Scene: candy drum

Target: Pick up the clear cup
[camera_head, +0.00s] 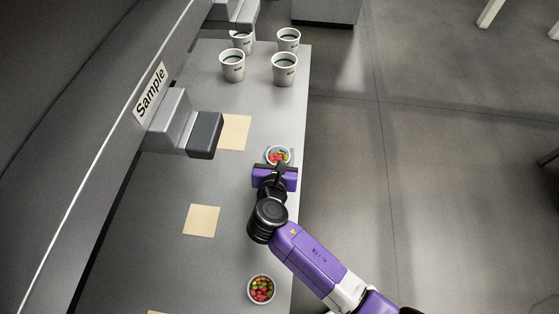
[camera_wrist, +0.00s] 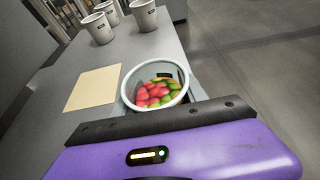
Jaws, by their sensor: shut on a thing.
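A clear cup (camera_head: 278,154) with red, green and orange candies stands near the right edge of the grey counter. My gripper (camera_head: 279,163) is at this cup, and the jaws are shut on it. In the wrist view the cup (camera_wrist: 155,88) is upright just beyond the purple gripper body, with its rim and candies in plain sight. The fingers are mostly hidden by the gripper body. A second clear cup of candies (camera_head: 261,289) stands nearer on the counter, apart from my gripper.
Several white cups (camera_head: 285,69) stand at the far end of the counter (camera_head: 160,265). A grey dispenser (camera_head: 190,130) marked "Sample" juts out on the left. Tan squares (camera_head: 201,220) lie on the counter. The floor on the right is open.

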